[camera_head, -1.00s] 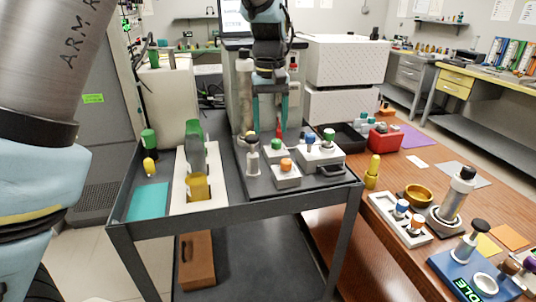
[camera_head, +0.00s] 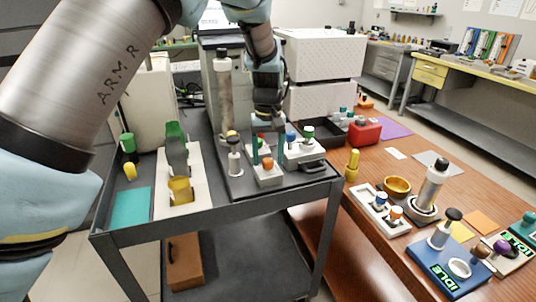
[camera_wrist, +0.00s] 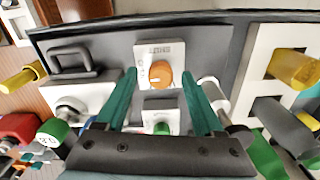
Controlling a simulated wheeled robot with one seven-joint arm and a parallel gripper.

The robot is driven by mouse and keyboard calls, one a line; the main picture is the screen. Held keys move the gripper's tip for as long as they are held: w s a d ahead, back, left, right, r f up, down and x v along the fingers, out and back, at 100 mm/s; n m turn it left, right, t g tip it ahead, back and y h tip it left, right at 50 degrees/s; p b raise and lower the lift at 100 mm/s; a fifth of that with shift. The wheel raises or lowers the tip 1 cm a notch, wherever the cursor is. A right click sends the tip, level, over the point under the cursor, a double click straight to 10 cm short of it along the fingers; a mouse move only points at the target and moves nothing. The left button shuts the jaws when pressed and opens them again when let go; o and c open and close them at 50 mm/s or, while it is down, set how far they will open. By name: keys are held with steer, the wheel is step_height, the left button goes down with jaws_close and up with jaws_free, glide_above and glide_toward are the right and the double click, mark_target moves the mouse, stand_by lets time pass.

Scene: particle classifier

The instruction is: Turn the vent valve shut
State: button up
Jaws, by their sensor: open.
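An orange knob (camera_head: 267,163) sits on a small white block (camera_head: 267,178) on the dark cart-top panel. I cannot tell from the labels which knob is the vent valve. My gripper (camera_head: 268,149) points down over these blocks, its teal fingers apart and empty. In the wrist view the fingertips are on either side of the orange knob, with gaps on both sides.
A white module with blue (camera_head: 291,137) and green (camera_head: 308,132) knobs stands right of my fingers. A white-and-grey post (camera_head: 234,160) stands left. A white tray with a yellow piece (camera_head: 180,189) lies farther left. The brown table at right holds a gold bowl (camera_head: 397,186).

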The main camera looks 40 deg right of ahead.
steer(key=shift+f, duration=0.25)
jaws_close()
stand_by(0.4)
